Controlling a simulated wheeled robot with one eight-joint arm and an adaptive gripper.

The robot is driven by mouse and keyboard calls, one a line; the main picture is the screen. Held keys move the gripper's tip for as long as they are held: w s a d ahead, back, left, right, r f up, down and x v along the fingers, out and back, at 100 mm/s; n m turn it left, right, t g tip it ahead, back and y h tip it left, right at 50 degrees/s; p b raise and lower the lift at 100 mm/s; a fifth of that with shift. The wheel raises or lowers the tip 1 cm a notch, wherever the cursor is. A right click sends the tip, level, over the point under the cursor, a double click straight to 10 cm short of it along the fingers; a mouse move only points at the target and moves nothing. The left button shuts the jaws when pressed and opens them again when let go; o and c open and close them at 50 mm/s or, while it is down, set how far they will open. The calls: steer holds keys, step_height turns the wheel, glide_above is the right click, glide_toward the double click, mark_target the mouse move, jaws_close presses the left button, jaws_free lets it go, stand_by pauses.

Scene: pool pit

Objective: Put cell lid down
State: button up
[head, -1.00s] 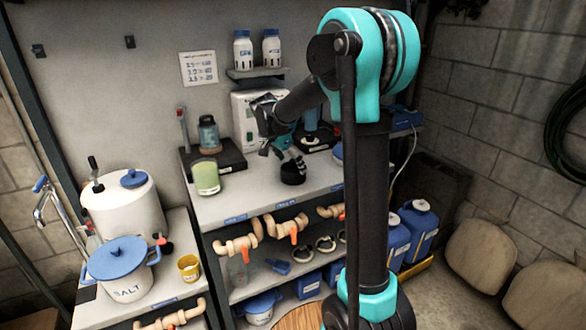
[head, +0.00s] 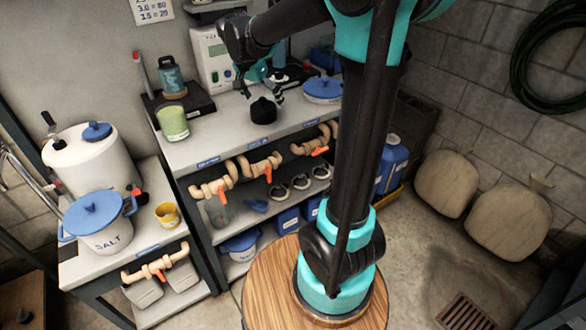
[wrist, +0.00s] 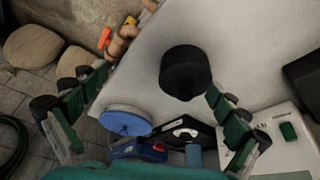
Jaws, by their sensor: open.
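A black round cap, seemingly the cell lid, stands on the grey counter top (head: 215,137), near its front edge (head: 263,110). The black cap (wrist: 185,73) also shows in the wrist view, right of the middle, with its round top toward the camera. My gripper (head: 262,91) is just above and behind the cap in the head view. In the wrist view my gripper (wrist: 157,84) has its green fingers wide apart, with nothing between their pads. The cap lies beyond the fingertips, nearer the right finger, and looks apart from both.
A white meter (head: 212,58) stands behind my gripper. A green cup (head: 173,122) and a jar on a black base (head: 172,78) are to the left. A blue-lidded tub (head: 322,90) is to the right. Pipes with orange valves (head: 268,174) run below the counter edge.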

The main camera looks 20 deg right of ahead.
steer(key=s+d+f+n+y, duration=0.1)
steer(key=s+f+n, duration=0.3)
steer(key=s+f, duration=0.4)
steer(key=s+d+f+n+t+y, duration=0.1)
steer(key=s+d+f+n, duration=0.3)
steer(key=s+f, duration=0.4)
steer(key=s+n+y, duration=0.1)
steer(key=s, duration=0.5)
steer(key=shift+s+f+t, duration=0.3)
steer(key=shift+s, duration=0.1)
